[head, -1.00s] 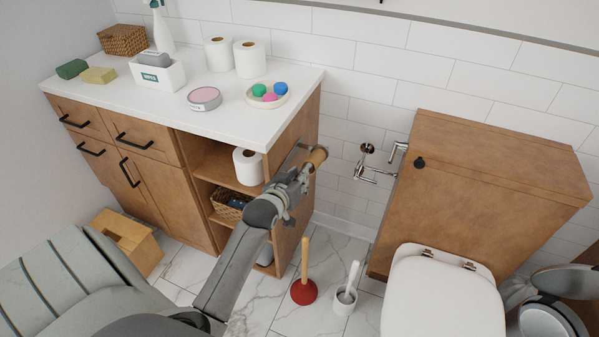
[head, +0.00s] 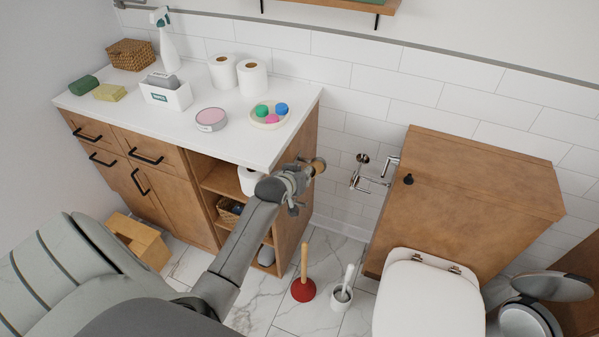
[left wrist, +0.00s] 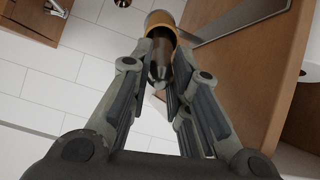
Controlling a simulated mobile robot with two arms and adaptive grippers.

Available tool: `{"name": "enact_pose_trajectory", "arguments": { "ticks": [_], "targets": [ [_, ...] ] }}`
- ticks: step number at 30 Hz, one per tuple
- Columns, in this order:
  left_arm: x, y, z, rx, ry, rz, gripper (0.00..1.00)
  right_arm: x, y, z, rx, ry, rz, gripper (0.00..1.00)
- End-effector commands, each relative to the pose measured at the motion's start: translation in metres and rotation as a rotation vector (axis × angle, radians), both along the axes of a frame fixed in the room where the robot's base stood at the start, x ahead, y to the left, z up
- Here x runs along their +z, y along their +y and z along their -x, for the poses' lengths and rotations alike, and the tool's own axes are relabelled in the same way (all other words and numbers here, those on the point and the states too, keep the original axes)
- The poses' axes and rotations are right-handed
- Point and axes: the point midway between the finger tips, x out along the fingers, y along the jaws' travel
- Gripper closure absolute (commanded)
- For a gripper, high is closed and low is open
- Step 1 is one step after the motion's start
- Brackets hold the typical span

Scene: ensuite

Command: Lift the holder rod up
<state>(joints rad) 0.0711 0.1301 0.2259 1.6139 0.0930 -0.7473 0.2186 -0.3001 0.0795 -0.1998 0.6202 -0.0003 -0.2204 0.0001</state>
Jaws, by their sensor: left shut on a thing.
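My left gripper (head: 306,184) is beside the vanity's right end, shut on a brown tube-like piece (head: 319,165). In the left wrist view the piece (left wrist: 160,22) sticks out beyond the fingers (left wrist: 168,90); its gripped part is partly hidden. A chrome part (left wrist: 56,9) shows at the top left there. My right gripper is not in view.
The vanity (head: 291,215) stands close on the left of my gripper. A red plunger (head: 303,290) and a toilet brush (head: 342,296) stand on the floor below. The toilet cabinet (head: 470,190) is to the right.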

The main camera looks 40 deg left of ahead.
Motion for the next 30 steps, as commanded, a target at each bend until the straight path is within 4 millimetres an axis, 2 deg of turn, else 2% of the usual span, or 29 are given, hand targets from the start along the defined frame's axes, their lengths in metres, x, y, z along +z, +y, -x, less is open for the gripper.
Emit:
{"name": "enact_pose_trajectory", "arguments": {
  "ticks": [1,9,15,22,30],
  "targets": [
    [0.02,0.001,-0.007,-0.001,0.011,0.003,1.0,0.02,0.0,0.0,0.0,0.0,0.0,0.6],
    [0.039,0.005,-0.025,-0.001,0.141,0.035,1.0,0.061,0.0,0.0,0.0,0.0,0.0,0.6],
    [0.051,0.009,-0.04,-0.001,0.239,0.059,1.0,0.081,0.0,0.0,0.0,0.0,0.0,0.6],
    [0.062,0.013,-0.059,-0.001,0.352,0.086,1.0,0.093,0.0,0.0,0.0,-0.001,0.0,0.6],
    [0.073,0.019,-0.082,-0.001,0.424,0.105,1.0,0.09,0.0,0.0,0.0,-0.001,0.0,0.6]
  ]
}}
